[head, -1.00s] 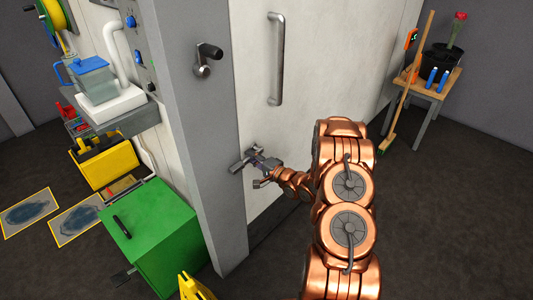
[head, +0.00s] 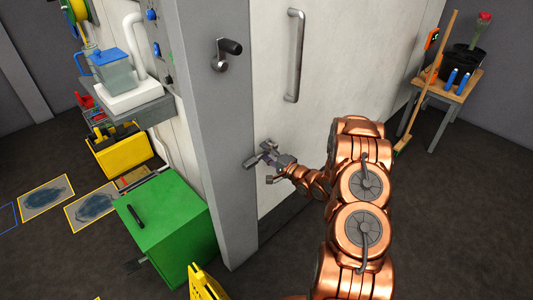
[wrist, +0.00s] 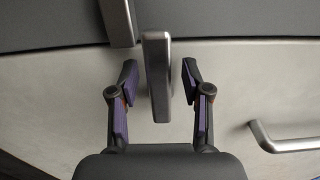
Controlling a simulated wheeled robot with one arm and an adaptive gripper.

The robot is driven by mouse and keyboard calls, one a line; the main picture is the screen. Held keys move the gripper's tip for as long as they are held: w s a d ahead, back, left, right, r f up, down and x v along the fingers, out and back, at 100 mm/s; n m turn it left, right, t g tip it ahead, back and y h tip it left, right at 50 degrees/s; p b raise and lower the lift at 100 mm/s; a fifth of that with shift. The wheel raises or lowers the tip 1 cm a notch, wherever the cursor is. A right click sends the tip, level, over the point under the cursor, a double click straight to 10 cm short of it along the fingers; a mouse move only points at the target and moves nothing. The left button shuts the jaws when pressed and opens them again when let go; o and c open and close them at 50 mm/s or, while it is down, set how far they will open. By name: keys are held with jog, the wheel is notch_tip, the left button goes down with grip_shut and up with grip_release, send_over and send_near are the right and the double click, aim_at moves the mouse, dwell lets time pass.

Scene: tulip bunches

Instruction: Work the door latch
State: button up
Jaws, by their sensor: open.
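The white door (head: 350,60) stands closed against the grey frame post (head: 180,100). A grey metal latch lever (wrist: 156,75) sits at the seam of door and post in the wrist view. It stands between my two fingers, with a gap visible on each side. A second metal piece (wrist: 117,20) lies beside it on the grey post. In the head view my gripper (head: 262,159) is low at the door's left edge, open, and partly hides the latch. In the wrist view my gripper (wrist: 158,95) shows dark fingers with purple pads.
A long door pull (head: 296,55) is above my gripper. A green box (head: 165,235) and a yellow floor sign (head: 205,283) stand left. A broom (head: 428,85) leans by a small table (head: 455,92) at right.

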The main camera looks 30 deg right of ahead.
jog(key=v, duration=1.2)
jog(key=shift+w, duration=0.1)
dwell(0.6)
